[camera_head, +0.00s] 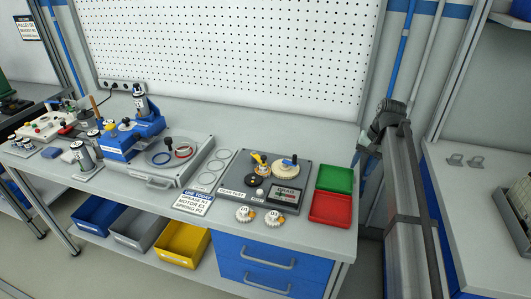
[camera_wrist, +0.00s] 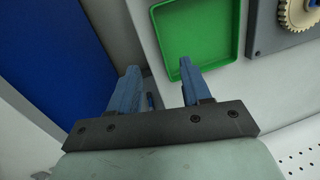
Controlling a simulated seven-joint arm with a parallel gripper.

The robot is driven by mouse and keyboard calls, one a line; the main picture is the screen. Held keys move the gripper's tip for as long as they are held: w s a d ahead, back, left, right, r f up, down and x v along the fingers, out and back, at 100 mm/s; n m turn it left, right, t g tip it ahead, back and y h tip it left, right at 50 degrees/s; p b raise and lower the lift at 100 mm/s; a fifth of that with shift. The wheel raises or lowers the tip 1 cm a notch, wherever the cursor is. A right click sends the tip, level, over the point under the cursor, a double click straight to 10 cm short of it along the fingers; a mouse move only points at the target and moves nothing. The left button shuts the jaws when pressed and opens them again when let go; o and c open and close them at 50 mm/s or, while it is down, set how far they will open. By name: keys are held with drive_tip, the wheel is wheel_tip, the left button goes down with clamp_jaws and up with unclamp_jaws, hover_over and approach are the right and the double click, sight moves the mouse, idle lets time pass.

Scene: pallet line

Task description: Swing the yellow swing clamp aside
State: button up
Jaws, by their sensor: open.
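The yellow swing clamp (camera_head: 260,160) stands on the dark grey fixture plate (camera_head: 231,172) on the workbench in the head view. It is beside a cream gear disc (camera_head: 286,169) with a blue part on top. The clamp is small here, so its exact angle is hard to tell. My gripper (camera_head: 364,168) hangs past the bench's right end, apart from the clamp. In the wrist view my gripper (camera_wrist: 158,80) has two blue fingers spread apart with nothing between them. The wrist view shows the toothed edge of the gear (camera_wrist: 303,14), but not the clamp.
A green tray (camera_head: 334,179) and a red tray (camera_head: 330,209) lie between the fixture plate and my gripper. The green tray (camera_wrist: 229,40) is close ahead in the wrist view. A pegboard (camera_head: 240,50) rises behind.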

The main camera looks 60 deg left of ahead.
drive_tip(key=s+a+r+n, duration=0.2)
drive_tip(key=s+a+r, duration=0.6)
drive_tip(key=s+a, duration=0.2)
drive_tip(key=n+t+h, duration=0.1)
drive_tip(key=n+t, duration=0.1)
drive_tip(key=n, duration=0.2)
approach(264, 156)
wheel_tip(264, 156, down, 8)
drive_tip(key=shift+a+f, duration=0.15)
drive_tip(key=shift+c, duration=0.5)
clamp_jaws()
